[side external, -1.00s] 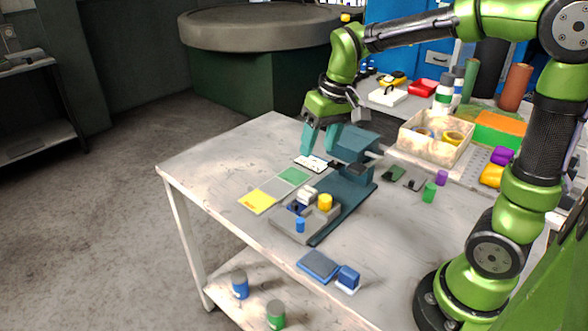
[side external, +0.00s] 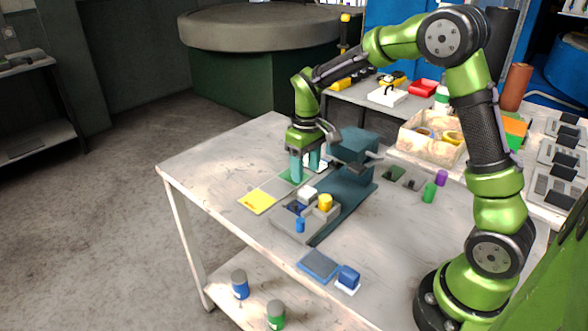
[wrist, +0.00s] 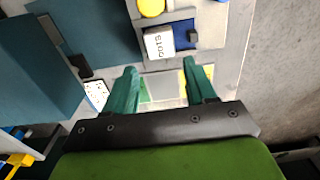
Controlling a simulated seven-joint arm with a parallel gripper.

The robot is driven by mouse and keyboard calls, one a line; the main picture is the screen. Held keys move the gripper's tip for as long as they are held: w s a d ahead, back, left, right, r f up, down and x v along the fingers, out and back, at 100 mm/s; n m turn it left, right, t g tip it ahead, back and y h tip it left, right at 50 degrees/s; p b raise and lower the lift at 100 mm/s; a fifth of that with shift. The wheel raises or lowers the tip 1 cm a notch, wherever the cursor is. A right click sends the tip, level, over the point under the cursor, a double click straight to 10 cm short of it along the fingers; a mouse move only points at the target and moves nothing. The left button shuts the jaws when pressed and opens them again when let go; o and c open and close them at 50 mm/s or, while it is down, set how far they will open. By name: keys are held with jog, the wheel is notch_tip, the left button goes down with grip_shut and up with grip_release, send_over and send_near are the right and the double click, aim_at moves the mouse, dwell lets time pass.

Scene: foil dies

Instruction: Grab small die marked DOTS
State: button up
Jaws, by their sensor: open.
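The small white die marked DOTS (wrist: 158,43) sits in the grey holder in the wrist view, its lettering upside down. It also shows as a white block in the side view (side external: 307,194), beside the yellow knob. My gripper (side external: 306,173) is open and empty above the green card, just behind the die. In the wrist view the die lies just beyond the open fingertips (wrist: 160,68), apart from them.
The grey holder (side external: 285,224) also carries a yellow cylinder (side external: 325,202), a dark blue block (wrist: 187,36) and a blue peg (side external: 300,226). A teal press (side external: 355,150) stands close behind my gripper. A yellow card (side external: 257,201) lies left. The table's left side is clear.

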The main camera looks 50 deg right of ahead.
aim_at(305, 189)
jog(key=shift+f, duration=3.2)
